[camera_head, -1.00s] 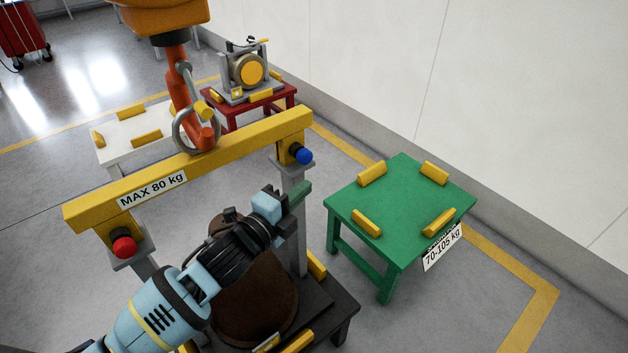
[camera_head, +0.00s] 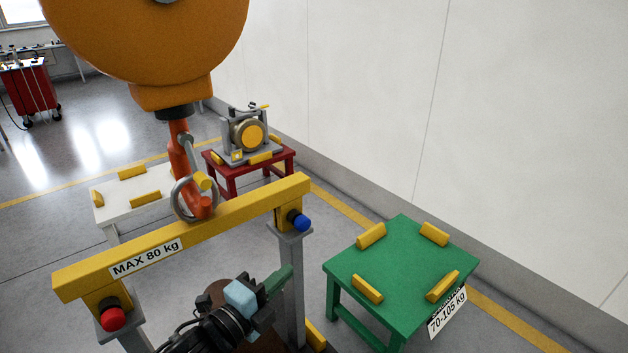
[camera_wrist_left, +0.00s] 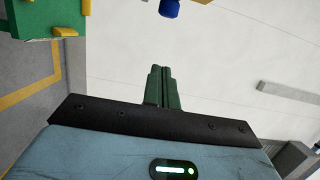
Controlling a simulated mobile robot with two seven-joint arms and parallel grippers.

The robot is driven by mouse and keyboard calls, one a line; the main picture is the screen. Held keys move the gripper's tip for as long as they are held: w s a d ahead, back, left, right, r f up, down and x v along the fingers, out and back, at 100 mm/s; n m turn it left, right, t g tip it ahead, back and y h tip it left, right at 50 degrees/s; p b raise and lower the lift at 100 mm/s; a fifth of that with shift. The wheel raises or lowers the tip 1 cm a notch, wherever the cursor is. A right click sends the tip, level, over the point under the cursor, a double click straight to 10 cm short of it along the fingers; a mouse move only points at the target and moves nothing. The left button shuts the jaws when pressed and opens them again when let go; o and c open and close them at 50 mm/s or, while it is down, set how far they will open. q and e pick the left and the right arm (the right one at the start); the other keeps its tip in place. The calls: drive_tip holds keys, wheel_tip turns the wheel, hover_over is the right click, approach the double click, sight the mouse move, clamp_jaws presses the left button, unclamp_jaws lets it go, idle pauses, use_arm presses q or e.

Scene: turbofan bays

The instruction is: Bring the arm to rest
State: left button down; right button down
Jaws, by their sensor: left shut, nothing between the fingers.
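My left gripper (camera_head: 284,280) reaches in from the bottom of the head view, its green fingers pointing up and right beside the grey right post of the yellow lifting beam (camera_head: 230,208). In the left wrist view its two green fingers (camera_wrist_left: 164,72) lie together, with nothing between them. The blue knob (camera_head: 301,222) on the beam's right end is above the fingers; it also shows in the left wrist view (camera_wrist_left: 169,8). A brown drum-like body (camera_head: 222,290) is under the beam, partly hidden by my arm. My right gripper is out of view.
An orange hoist (camera_head: 150,40) hangs over the beam, its hook at a ring (camera_head: 180,208). A green stand (camera_head: 400,275) is at right, a white stand (camera_head: 115,190) behind left. A red stand (camera_head: 232,182) carries a machine (camera_head: 247,134). Floor between stands is open.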

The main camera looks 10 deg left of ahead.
use_arm(q)
drive_tip(key=s+a+f+n+g+y, duration=0.2)
drive_tip(key=s+f+n, duration=0.5)
drive_tip(key=f, duration=0.3)
drive_tip(key=s+a+f+n+g+y, duration=0.1)
drive_tip(key=s+a+f+n+y, duration=0.2)
drive_tip(key=s+f+n, duration=0.5)
drive_tip(key=s+a+f+n+g+y, duration=0.1)
drive_tip(key=s+a+f+n, duration=0.1)
drive_tip(key=s+f, duration=0.3)
drive_tip(key=s+a+f+n+g+y+p, duration=0.1)
drive_tip(key=s+f+n, duration=0.4)
drive_tip(key=s, duration=0.5)
drive_tip(key=shift+s+a+f+g, duration=0.15)
drive_tip(key=shift+a+f+g, duration=0.65)
drive_tip(key=shift+a, duration=0.1)
